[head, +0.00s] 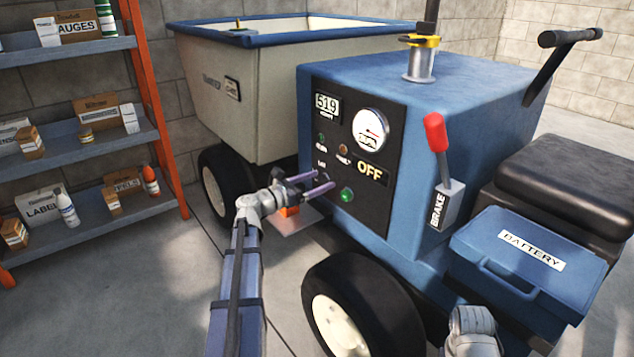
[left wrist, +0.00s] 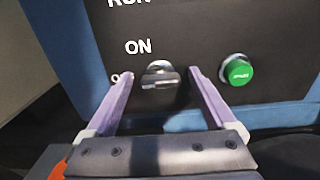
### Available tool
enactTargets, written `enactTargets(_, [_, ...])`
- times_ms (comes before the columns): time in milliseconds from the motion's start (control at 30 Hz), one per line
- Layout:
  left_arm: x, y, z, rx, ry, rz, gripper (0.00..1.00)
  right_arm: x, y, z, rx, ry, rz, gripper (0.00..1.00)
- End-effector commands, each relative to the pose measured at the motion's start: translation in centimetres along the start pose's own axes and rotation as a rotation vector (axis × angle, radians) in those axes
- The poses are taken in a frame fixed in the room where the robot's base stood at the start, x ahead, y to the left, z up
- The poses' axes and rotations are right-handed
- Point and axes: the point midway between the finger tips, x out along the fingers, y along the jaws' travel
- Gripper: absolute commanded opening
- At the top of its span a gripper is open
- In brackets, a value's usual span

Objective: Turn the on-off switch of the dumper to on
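The blue dumper (head: 450,90) has a black control panel (head: 330,210) on its side. In the left wrist view the on-off switch (left wrist: 160,75) is a small metallic knob with its grip lying roughly level. A white ON label (left wrist: 138,46) is above it, and a partly hidden label starting with O is to its left. My left gripper (head: 324,179) is open at the panel, with one purple finger on each side of the knob in the wrist picture and gaps between. I cannot tell whether the fingertips reach past the knob's face. In the head view the fingers largely hide it.
A green button (left wrist: 237,73) sits right of the switch; it also shows in the head view (head: 346,195).

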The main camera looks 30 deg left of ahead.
Motion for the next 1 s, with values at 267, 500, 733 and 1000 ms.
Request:
enactTargets(267, [-0.03, 0.01, 0.0, 0.0, 0.0, 0.0, 0.56, 0.0, 0.0, 0.0, 0.0, 0.0, 0.0, 0.89])
enactTargets(500, [-0.03, 0.01, 0.0, 0.0, 0.0, 0.0, 0.29, 0.0, 0.0, 0.0, 0.0, 0.0, 0.0, 0.89])
enactTargets(733, [-0.04, 0.0, 0.0, 0.0, 0.0, 0.0, 0.07, 0.0, 0.0, 0.0, 0.0, 0.0, 0.0, 0.89])
enactTargets(1000, [-0.04, -0.03, -0.01, 0.045, 0.0, 0.0, 0.07, 0.0, 0.0, 0.0, 0.0, 0.0, 0.0, 0.89])
